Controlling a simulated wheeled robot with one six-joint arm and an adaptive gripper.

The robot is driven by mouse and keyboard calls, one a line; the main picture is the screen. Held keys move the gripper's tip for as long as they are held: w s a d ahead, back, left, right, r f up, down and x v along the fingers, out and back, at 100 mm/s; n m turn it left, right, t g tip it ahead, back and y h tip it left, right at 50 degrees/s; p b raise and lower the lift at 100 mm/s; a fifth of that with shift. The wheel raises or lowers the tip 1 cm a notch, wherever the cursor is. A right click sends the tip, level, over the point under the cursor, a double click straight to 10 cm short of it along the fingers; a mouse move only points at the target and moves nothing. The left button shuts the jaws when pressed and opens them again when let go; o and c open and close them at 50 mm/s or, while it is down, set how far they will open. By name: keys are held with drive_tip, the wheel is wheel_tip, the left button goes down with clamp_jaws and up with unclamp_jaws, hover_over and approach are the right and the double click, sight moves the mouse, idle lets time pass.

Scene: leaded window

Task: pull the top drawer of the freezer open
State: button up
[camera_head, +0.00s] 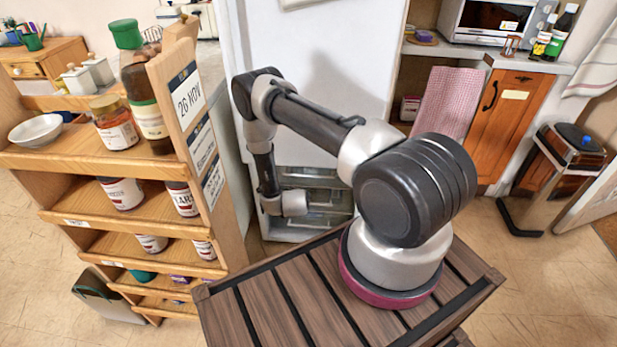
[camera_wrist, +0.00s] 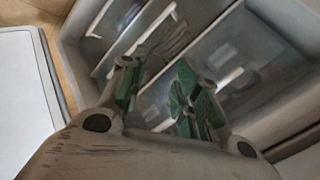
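The freezer compartment (camera_head: 305,233) is below the tall white fridge front, with its pale, see-through drawers exposed. The upper drawer (camera_head: 315,178) is partly hidden by my arm. In the wrist view, drawer fronts with pale handle bars (camera_wrist: 148,38) fill the area beyond my fingers, tilted in the picture. My gripper (camera_wrist: 160,88) points at the drawer fronts with its two green-padded fingers apart. I see nothing held between them. Whether a finger touches a handle cannot be told. In the head view the fingers are hidden behind my wrist, low in front of the freezer.
A wooden shelf rack (camera_head: 95,150) with jars and bottles stands close on the left. An orange cupboard (camera_head: 505,120) and a bin (camera_head: 560,165) are on the right. A white panel (camera_wrist: 28,110) lies left of the drawers in the wrist view. Floor shows on the right.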

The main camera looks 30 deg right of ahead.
sight(309, 176)
drive_tip(key=w+d+r+m+t+h, duration=0.1)
drive_tip(key=w+d+m, duration=0.1)
drive_tip(key=w+d+m+t+h, duration=0.1)
drive_tip(key=w+d+m+t, duration=0.1)
drive_tip(key=w+d, duration=0.1)
drive_tip(key=w+d+r+m+t+h, duration=0.1)
drive_tip(key=w+d+m+h, duration=0.1)
drive_tip(key=d, duration=0.1)
drive_tip(key=shift+w+d+r+t, duration=0.2)
drive_tip(key=shift+r+t, duration=0.15)
drive_tip(key=shift+t, duration=0.05)
clamp_jaws()
